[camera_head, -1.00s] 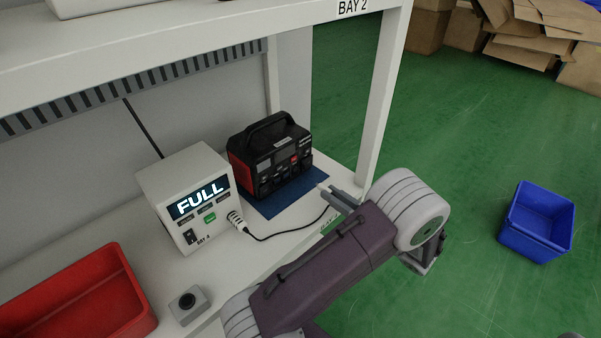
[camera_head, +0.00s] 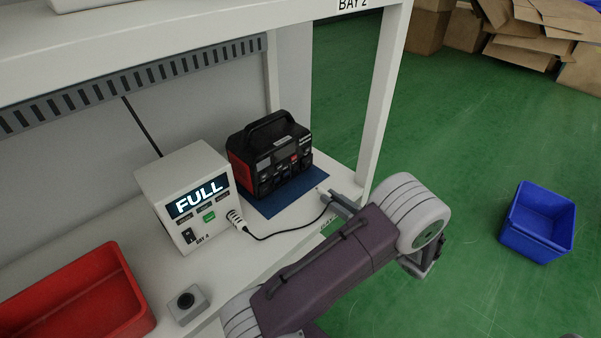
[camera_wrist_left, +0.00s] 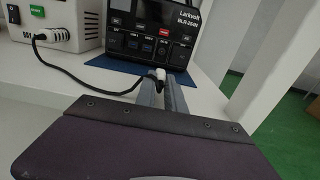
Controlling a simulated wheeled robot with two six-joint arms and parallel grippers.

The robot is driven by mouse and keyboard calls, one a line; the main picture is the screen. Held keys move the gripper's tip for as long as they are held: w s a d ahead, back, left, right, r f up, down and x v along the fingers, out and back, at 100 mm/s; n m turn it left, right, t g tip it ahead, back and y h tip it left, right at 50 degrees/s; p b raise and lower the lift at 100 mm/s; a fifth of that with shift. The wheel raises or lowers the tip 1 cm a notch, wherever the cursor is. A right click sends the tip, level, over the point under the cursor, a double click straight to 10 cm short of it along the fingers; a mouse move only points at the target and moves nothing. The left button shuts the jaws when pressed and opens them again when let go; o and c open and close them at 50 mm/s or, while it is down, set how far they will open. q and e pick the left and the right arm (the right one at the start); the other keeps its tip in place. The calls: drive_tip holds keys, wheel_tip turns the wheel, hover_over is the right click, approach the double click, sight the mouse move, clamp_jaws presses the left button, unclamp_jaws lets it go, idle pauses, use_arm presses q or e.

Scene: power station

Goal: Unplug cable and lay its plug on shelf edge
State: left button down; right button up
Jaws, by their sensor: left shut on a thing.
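The black power station (camera_head: 272,160) with red sides stands on a blue mat (camera_head: 268,206) on the white shelf (camera_head: 275,233). My left gripper (camera_head: 328,194) is shut on the white plug (camera_wrist_left: 160,75) at the end of a black cable (camera_head: 282,235). The plug is by the shelf's front right edge, in front of the power station; in the head view it looks apart from it. I cannot tell whether the plug touches the shelf. The cable runs back to a grey-white connector (camera_head: 236,219) at the charger box (camera_head: 187,195). My right gripper is not in view.
The charger shows "FULL" and stands left of the power station. A red bin (camera_head: 82,295) and a small grey button box (camera_head: 187,304) are on the shelf at left. A white post (camera_head: 378,105) rises at the right end. A blue crate (camera_head: 538,222) stands on the green floor.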

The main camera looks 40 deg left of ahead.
use_arm(q)
drive_tip(key=shift+f+b, duration=0.3)
drive_tip(key=shift+f, duration=0.45)
drive_tip(key=c, duration=1.3)
unclamp_jaws()
drive_tip(key=shift+c, duration=0.2)
drive_tip(key=d+p, duration=0.2)
drive_tip(key=d, duration=0.7)
drive_tip(key=shift+s, duration=0.4)
